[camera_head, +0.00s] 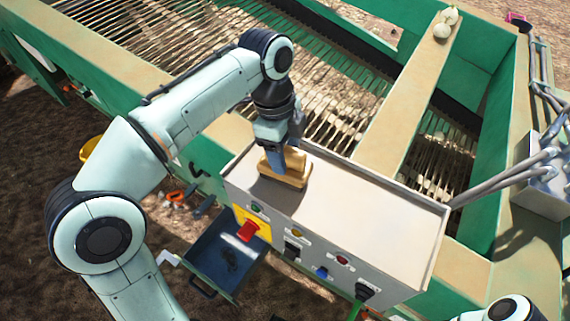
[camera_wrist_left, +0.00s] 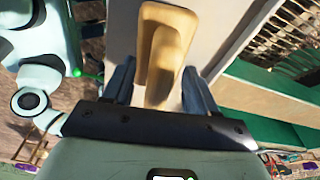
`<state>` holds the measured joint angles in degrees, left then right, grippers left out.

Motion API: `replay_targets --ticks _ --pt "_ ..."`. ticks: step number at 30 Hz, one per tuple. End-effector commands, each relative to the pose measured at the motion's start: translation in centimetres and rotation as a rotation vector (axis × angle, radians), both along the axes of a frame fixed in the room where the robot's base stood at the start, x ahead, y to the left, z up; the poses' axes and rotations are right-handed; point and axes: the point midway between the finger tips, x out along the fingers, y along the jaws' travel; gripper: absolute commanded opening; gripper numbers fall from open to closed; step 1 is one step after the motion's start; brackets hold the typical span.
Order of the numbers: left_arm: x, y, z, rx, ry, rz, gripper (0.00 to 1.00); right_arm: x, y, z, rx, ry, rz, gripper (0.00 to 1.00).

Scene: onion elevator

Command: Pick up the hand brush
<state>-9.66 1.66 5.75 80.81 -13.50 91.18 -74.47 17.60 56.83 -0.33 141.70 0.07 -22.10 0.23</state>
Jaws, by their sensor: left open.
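The hand brush (camera_head: 292,178), a tan wooden piece, lies on the top of the grey control box near its left end. My left gripper (camera_head: 283,152) points down over it, open. In the left wrist view, the brush (camera_wrist_left: 165,42) shows its light handle block and extends between and beyond the two dark fingers of the left gripper (camera_wrist_left: 158,88). A gap shows beside the brush on the finger sides, so it is not gripped. The brush's bristles are hidden. My right gripper is not in view.
The control box (camera_head: 385,209) has a bare top to the right, with buttons and a red switch (camera_head: 248,231) on its front. A dark blue tray (camera_head: 217,286) hangs below. Green machine walls and slatted rollers lie behind. Two onions (camera_head: 443,29) sit on a far beam.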

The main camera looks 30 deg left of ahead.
Motion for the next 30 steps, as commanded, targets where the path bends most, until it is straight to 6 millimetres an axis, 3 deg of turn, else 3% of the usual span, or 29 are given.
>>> replay_targets --ticks 23,24,29,30 --pt "0.00 0.02 -0.46 0.000 0.000 0.000 0.57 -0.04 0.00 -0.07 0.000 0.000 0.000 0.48" --pt "0.00 0.02 -0.46 0.000 0.000 0.000 0.54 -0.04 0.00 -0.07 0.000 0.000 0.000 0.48" --pt "0.00 0.01 -0.46 0.000 0.000 0.000 0.02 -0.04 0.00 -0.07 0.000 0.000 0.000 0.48" --pt "0.00 0.01 -0.46 0.000 0.000 0.000 0.00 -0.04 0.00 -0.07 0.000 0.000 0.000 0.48"
